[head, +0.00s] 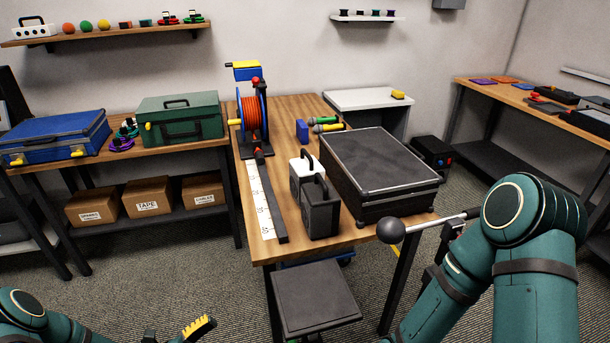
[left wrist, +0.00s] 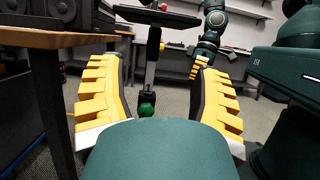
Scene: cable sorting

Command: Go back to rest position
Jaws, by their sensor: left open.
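My left gripper (head: 180,332) is low at the bottom left edge of the head view, apart from the workbench, with only its finger ends showing. In the left wrist view its two yellow-padded fingers (left wrist: 157,78) are spread wide with nothing held between them. My right arm (head: 535,235) comes in at the right of the head view, beside the bench's right front corner; its fingers are hidden there. What appears to be my right gripper (left wrist: 198,66) shows small in the left wrist view, partly behind a left finger, and its opening is unclear.
The wooden workbench (head: 285,190) holds a black case (head: 378,165), a red cable reel (head: 253,115), and a white and a black box. A dark stool (head: 315,297) stands at its front. A shelf table (head: 185,150) is at left, another (head: 530,100) at right.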

